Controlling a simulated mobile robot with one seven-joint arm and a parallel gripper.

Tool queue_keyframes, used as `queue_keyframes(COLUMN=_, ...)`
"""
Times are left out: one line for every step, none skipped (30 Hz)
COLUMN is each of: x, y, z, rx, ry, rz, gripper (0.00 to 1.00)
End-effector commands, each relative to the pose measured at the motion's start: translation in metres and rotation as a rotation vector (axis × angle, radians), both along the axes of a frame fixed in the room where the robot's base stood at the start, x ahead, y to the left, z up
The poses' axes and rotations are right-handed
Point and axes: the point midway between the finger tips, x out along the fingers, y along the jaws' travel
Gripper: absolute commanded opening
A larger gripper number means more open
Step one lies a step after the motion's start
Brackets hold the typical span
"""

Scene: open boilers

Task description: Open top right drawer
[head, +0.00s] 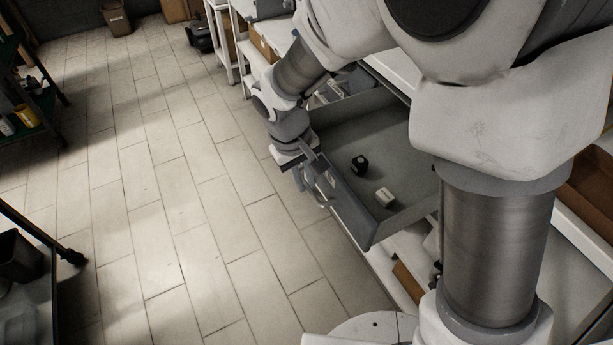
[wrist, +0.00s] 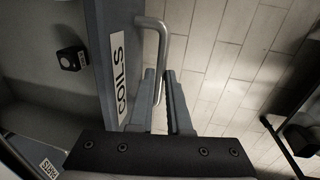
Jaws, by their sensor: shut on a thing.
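A grey drawer (head: 385,140) stands pulled out from the cabinet in the head view, with its front panel (head: 348,208) facing the floor aisle. In the wrist view its front panel (wrist: 102,45) bears a label reading COILS. A metal bar handle (wrist: 163,38) sticks out from that panel, and it also shows in the head view (head: 324,204). My gripper (wrist: 163,98) is shut on the handle, one finger on each side of the bar. In the head view my gripper (head: 306,178) is at the outer side of the drawer front.
A black block (head: 360,163) and a white block (head: 385,197) lie inside the drawer. Another open compartment (head: 345,85) with small items is behind it. The tiled floor (head: 170,180) to the left is clear. A dark shelf (head: 30,90) stands at the far left.

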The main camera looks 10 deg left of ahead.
Motion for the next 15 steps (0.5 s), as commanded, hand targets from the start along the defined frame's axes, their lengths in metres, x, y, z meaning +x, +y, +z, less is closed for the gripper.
queue_keyframes(x=0.0011, y=0.0009, z=0.0012, rx=0.002, ry=-0.003, rz=0.001, gripper=0.0)
queue_keyframes(x=0.0012, y=0.0008, z=0.0012, rx=0.002, ry=-0.003, rz=0.001, gripper=0.21)
queue_keyframes(x=0.001, y=0.0006, z=0.0011, rx=0.002, ry=-0.003, rz=0.001, gripper=0.28)
queue_keyframes(x=0.001, y=0.0006, z=0.001, rx=0.002, ry=-0.003, rz=0.001, gripper=0.34)
queue_keyframes(x=0.0009, y=0.0006, z=0.001, rx=0.002, ry=-0.002, rz=0.001, gripper=0.39)
queue_keyframes(x=0.0009, y=0.0005, z=0.0008, rx=0.002, ry=-0.002, rz=0.001, gripper=0.46)
queue_keyframes(x=0.0008, y=0.0004, z=0.0008, rx=0.002, ry=-0.002, rz=0.001, gripper=0.46)
queue_keyframes(x=0.0007, y=0.0003, z=0.0007, rx=0.002, ry=-0.002, rz=0.001, gripper=0.46)
queue_keyframes(x=0.0007, y=0.0003, z=0.0006, rx=0.001, ry=-0.002, rz=0.0, gripper=0.46)
queue_keyframes(x=0.0007, y=0.0003, z=0.0005, rx=0.001, ry=-0.002, rz=0.0, gripper=0.46)
queue_keyframes(x=0.0006, y=0.0002, z=0.0005, rx=0.001, ry=-0.002, rz=0.0, gripper=0.46)
queue_keyframes(x=0.0006, y=0.0002, z=0.0004, rx=0.001, ry=-0.002, rz=0.0, gripper=0.46)
queue_keyframes(x=0.0006, y=0.0002, z=0.0004, rx=0.001, ry=-0.002, rz=0.0, gripper=0.46)
queue_keyframes(x=0.0005, y=0.0001, z=0.0005, rx=0.001, ry=-0.002, rz=0.0, gripper=0.46)
queue_keyframes(x=0.0005, y=0.0003, z=0.0015, rx=0.001, ry=-0.002, rz=0.0, gripper=0.46)
